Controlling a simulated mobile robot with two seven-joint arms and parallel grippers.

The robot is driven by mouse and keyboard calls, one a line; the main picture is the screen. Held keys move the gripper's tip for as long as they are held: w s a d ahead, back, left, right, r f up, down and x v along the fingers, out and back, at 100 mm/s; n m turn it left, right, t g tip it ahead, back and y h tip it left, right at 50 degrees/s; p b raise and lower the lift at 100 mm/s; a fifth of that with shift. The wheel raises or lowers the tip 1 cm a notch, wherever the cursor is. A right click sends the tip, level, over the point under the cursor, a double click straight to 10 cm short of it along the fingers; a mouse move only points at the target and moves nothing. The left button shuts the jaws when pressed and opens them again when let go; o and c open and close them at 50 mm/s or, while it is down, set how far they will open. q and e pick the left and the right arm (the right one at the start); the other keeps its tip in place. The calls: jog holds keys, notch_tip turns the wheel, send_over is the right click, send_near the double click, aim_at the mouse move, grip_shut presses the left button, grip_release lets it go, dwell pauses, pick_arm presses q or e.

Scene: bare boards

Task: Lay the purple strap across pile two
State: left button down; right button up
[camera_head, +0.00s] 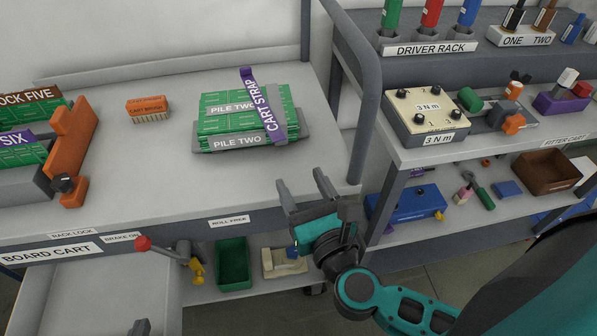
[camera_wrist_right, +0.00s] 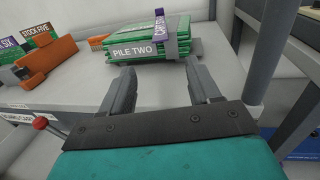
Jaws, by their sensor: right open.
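The purple strap (camera_head: 269,112), labelled CART STRAP, lies over the top of pile two, right of its middle. Its far end sticks out past the back edge and its near end reaches the front edge. Pile two (camera_head: 222,104) is a stack of green boards on a grey tray labelled PILE TWO (camera_head: 293,137). Both also show in the right wrist view, the strap (camera_wrist_right: 160,24) and the pile (camera_wrist_right: 174,30). My right gripper (camera_head: 303,185) is open and empty, in front of the pile and apart from it. A small grey tip at the bottom left may be my left gripper (camera_head: 140,327); its jaws are unclear.
An orange cart brush (camera_head: 148,108) lies left of the pile. An orange rack lock (camera_head: 72,145) stands beside boards at far left. A grey cart post (camera_head: 365,95) rises right of the pile. The tabletop (camera_head: 165,185) before the pile is clear.

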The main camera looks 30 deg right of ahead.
aim_at(278, 139)
jog(key=w, duration=0.4)
jog(key=w+p, duration=0.1)
jog(key=w, duration=0.3)
jog(key=w+d, duration=0.1)
jog(key=w, duration=0.3)
jog(key=shift+w+d, duration=0.1)
jog(key=shift+w, duration=0.2)
jog(key=shift+c, duration=0.3)
jog(key=c, duration=1.1)
